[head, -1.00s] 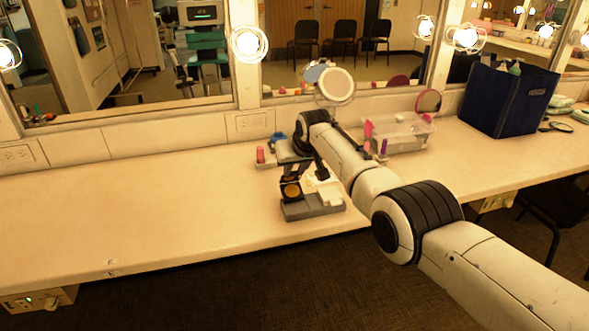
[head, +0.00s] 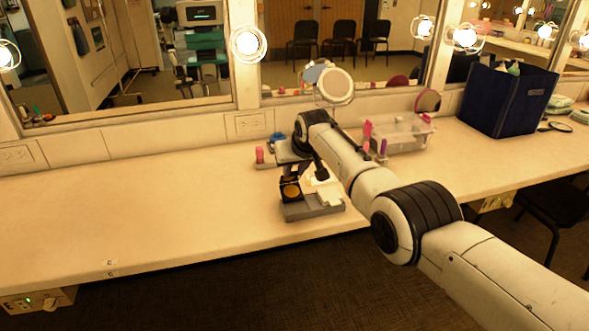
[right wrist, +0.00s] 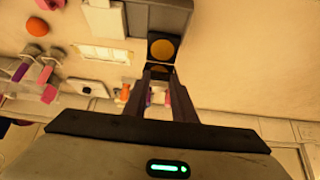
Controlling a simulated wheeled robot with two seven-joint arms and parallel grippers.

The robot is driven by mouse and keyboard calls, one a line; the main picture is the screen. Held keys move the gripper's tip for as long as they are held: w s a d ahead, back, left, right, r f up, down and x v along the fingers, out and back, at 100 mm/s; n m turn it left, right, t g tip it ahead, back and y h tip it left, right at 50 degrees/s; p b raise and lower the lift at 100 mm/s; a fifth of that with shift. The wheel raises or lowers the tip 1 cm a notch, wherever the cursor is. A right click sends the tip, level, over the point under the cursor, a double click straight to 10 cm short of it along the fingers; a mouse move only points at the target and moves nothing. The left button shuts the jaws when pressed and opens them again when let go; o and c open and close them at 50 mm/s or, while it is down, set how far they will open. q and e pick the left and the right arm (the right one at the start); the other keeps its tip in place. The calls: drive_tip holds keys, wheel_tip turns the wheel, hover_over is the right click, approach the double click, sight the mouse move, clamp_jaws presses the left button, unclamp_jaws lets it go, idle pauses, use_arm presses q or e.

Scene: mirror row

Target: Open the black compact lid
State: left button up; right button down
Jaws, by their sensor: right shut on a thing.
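The black compact (head: 291,191) sits at the left of a grey block-like stand (head: 318,211) near the counter's front edge. Its round gold pan is exposed, and its lid stands raised from the base. The right wrist view also shows the compact (right wrist: 163,48), with the gold pan uncovered just beyond my fingertips. My right gripper (right wrist: 159,72) is shut on the black lid, which shows between the fingers with a gold reflection in it. In the head view my right gripper (head: 297,174) reaches down at the compact's back side, partly hidden by my wrist. My left gripper is not in view.
A clear organizer (head: 405,136) with pink and purple items stands behind my right arm. A round mirror (head: 336,85) stands at the back. A pink-capped item (head: 259,155) is left of my wrist. A dark blue bin (head: 508,98) is at right. The left counter is clear.

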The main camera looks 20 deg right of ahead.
drive_tip(key=c, duration=1.4)
unclamp_jaws()
drive_tip(key=shift+c, duration=0.2)
drive_tip(key=p+v, duration=0.3)
drive_tip(key=v, duration=0.7)
drive_tip(key=shift+s, duration=0.1)
